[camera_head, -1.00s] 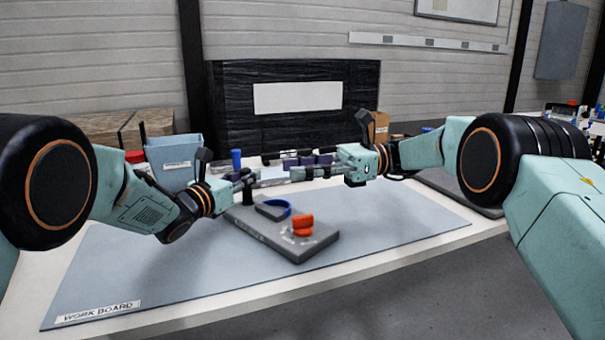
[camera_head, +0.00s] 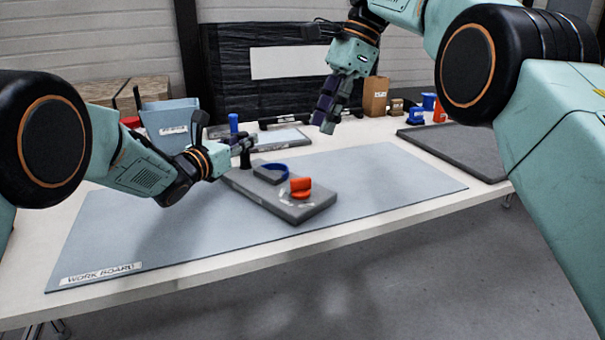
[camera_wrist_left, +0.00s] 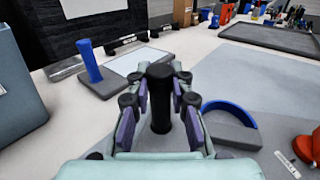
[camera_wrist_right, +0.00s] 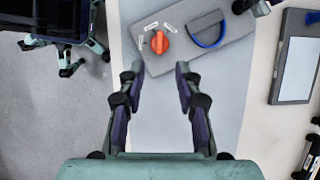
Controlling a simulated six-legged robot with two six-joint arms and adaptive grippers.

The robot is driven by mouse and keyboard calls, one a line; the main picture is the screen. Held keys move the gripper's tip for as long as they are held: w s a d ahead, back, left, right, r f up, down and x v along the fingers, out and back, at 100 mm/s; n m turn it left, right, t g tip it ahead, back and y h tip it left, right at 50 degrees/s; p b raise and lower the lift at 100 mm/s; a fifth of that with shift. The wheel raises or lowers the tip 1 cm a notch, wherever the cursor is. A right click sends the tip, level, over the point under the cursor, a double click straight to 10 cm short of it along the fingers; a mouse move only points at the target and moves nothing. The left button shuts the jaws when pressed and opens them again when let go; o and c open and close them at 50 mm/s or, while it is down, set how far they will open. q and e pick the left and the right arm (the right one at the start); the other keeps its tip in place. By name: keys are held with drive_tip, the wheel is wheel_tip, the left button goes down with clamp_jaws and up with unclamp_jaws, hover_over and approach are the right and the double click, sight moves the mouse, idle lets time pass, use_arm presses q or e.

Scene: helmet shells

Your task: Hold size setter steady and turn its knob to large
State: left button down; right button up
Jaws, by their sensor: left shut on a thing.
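The size setter is a grey slab (camera_head: 290,212) on the work board, with a black upright post (camera_wrist_left: 160,100), a blue curved band (camera_head: 280,167) and an orange knob (camera_head: 300,188). My left gripper (camera_head: 246,147) is shut on the post at the slab's far left end. My right gripper (camera_head: 326,122) is raised, fingers pointing down, beyond and to the right of the knob. In the right wrist view the gripper (camera_wrist_right: 156,70) is open and empty, and the knob (camera_wrist_right: 160,43) lies past its fingertips. White labels surround the knob; their words are too small to read.
The blue-grey work board (camera_head: 130,230) has free room left and right of the setter. A grey bin (camera_head: 172,122) stands behind the left arm. A tray with a blue post (camera_wrist_left: 88,62) lies behind the setter. A dark grey mat (camera_head: 462,148) is at the right.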

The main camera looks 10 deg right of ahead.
sight(300, 179)
drive_tip(key=x, duration=1.2)
drive_tip(key=shift+d+f, duration=0.15)
clamp_jaws()
idle(0.3)
